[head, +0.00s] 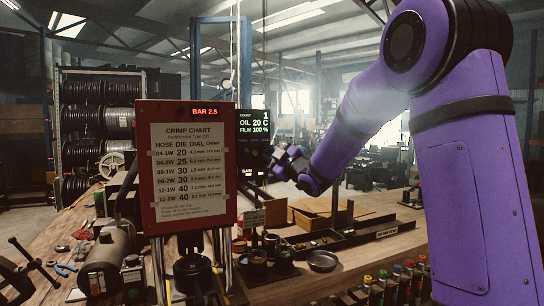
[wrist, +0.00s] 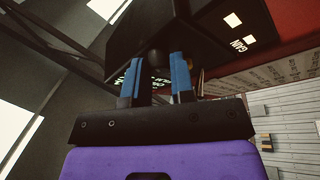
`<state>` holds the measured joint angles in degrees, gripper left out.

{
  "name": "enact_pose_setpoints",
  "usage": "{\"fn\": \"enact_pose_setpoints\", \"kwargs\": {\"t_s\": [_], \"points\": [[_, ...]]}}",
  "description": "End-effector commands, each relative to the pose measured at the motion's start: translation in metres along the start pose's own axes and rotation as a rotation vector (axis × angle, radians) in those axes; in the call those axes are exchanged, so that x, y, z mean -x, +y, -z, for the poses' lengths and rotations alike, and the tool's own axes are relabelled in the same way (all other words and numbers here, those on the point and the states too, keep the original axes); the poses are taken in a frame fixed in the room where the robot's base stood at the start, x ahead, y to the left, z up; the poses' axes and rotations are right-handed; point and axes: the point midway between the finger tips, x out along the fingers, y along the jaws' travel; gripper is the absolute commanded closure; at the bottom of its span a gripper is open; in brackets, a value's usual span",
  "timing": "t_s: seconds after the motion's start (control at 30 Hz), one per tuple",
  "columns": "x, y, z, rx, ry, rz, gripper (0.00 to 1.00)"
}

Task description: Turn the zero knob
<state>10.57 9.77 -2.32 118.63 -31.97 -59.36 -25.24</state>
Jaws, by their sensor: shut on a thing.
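The black control box (head: 252,148) with a lit display stands behind the red crimp chart panel, and its dark underside fills the top of the wrist view (wrist: 130,35). My gripper (head: 279,158) reaches the box's right side in the head view. In the wrist view my gripper's two blue fingers (wrist: 156,72) are shut on a small dark rounded knob, the zero knob (wrist: 156,57), at the box. Most of the knob is hidden between the fingers, and its markings cannot be read. The knob cannot be made out in the head view.
The red crimp chart panel (head: 188,165) stands left of the box, close to my gripper. Below lie a workbench (head: 355,253) with a wooden tray, dark dishes, and several coloured-top bottles at the front right. Hose reels fill a rack (head: 98,120) at the left.

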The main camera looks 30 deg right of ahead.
Motion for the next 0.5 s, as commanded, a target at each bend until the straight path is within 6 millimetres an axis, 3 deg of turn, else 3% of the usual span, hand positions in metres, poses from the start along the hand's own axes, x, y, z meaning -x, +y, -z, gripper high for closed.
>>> {"fn": "enact_pose_setpoints", "kwargs": {"t_s": [0.07,0.1,0.13,0.5], "points": [[0.0001,-0.0006,0.0000,-0.001,0.000,0.001,1.00],[0.0001,-0.0007,0.0000,-0.001,0.000,0.001,0.70],[0.0001,-0.0006,0.0000,-0.001,0.000,0.001,0.66],[0.0058,0.0001,-0.0002,-0.001,-0.001,0.000,0.66]]}}
